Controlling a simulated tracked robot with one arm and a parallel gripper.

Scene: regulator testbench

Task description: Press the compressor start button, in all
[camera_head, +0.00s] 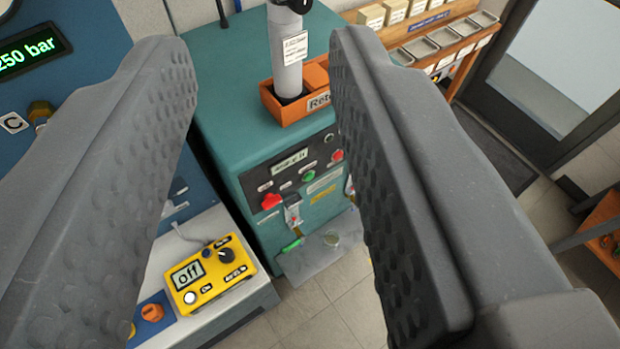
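A teal cabinet (228,90), which looks like the compressor, stands in the middle beyond my gripper. Its dark front panel carries a small display (291,160), a red knob (271,201), a round green button (309,176) and a red button (337,155). The green button may be the start button; its label is too small to read. My gripper (258,55) is open and empty, with one finger at each side of the picture. The panel appears between the fingers, apart from them. The right finger hides the cabinet's right part.
A grey cylinder (287,55) stands in an orange holder (287,111) on the cabinet. A yellow device (209,275) reading "off" sits on the bench at lower left. A blue panel shows "250 bar" (27,53). A wooden shelf (440,40) with trays stands behind. Tiled floor (325,310) is clear in front.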

